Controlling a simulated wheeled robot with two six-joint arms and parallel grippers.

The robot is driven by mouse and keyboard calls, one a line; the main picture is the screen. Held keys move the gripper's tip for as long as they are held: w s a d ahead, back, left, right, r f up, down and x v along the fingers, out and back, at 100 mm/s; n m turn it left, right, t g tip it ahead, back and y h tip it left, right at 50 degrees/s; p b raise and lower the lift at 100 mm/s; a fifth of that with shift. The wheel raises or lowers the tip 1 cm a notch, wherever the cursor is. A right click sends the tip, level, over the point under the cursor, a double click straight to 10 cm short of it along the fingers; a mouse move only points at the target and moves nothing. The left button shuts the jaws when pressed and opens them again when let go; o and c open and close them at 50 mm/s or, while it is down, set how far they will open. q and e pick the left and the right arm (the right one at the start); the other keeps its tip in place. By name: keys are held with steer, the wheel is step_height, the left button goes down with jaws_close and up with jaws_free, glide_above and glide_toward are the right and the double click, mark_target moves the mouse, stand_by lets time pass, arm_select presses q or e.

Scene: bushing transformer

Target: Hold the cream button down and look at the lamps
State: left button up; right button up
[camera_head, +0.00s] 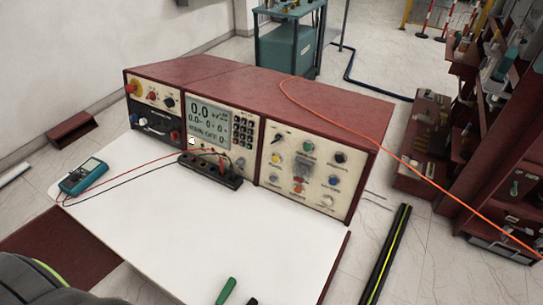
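A long dark red test console stands at the back of a white tabletop, with cream front panels. The right panel (287,190) carries several coloured round knobs, buttons or lamps: green (307,147), yellow (277,158), blue (333,180), orange-red (298,180) and black (340,157). A pale round piece (327,200) at its lower right may be the cream button; it is too small to tell. I cannot tell which lamps are lit. Neither of my grippers is in view, and nothing touches the panel.
A teal multimeter (83,177) lies at the table's left, with leads running to a black terminal block (210,170) before the console. A green handle (226,291) lies at the front edge. An orange cable (340,122) crosses the console top. The middle of the tabletop (180,225) is clear.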

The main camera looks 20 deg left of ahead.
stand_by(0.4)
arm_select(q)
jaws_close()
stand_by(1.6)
